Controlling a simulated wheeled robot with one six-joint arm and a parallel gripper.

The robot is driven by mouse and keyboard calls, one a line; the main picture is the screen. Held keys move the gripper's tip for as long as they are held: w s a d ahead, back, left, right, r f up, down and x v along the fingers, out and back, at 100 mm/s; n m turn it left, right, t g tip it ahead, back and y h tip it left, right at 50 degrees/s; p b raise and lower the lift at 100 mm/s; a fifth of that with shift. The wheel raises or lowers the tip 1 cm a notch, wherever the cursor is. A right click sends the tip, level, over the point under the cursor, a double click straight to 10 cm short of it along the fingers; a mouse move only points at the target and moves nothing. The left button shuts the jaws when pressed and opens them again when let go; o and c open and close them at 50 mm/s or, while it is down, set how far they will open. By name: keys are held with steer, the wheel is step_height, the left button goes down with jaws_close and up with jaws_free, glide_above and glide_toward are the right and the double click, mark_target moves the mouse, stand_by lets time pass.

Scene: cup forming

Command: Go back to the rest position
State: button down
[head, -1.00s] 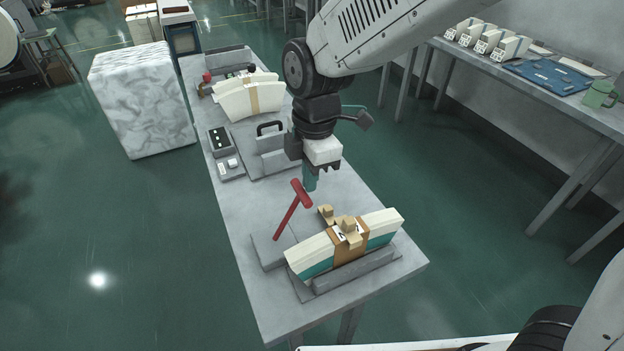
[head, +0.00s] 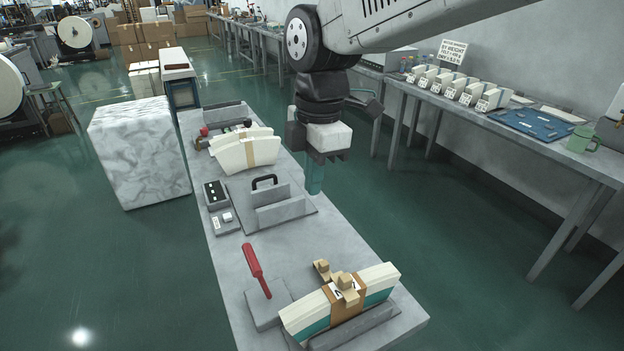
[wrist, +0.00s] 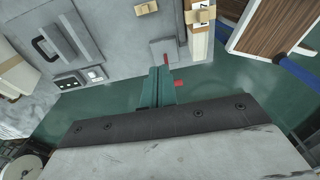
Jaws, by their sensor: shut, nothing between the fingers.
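My gripper (head: 314,178) hangs with its teal fingers pointing down over the right edge of the bench (head: 225,262), near its middle. The fingers are shut together and hold nothing. In the wrist view my gripper (wrist: 158,85) also shows closed. The red-handled tool (head: 257,270) stands tilted on a grey block at the near left of the bench, apart from my gripper. A cream and teal stack with a brown band (head: 372,285) rests in a grey cradle at the near end.
A grey fixture with a black handle (head: 280,207) and a control box (head: 214,194) lie mid-bench. A second banded cream stack (head: 243,150) is farther back. A marbled block (head: 138,150) stands left. A side table (head: 600,170) stands right; green floor is open between.

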steer(key=s+d+m+t, duration=0.1)
steer(key=s+d+m, duration=0.7)
steer(key=d+m, duration=0.3)
steer(key=s+d+f+m, duration=0.1)
steer(key=s+d+m, duration=0.8)
steer(key=d+m, duration=0.2)
steer(key=shift+s+d+m+t+h, duration=0.2)
steer(key=shift+d+m+t+h, duration=0.2)
steer(key=shift+d, duration=0.8)
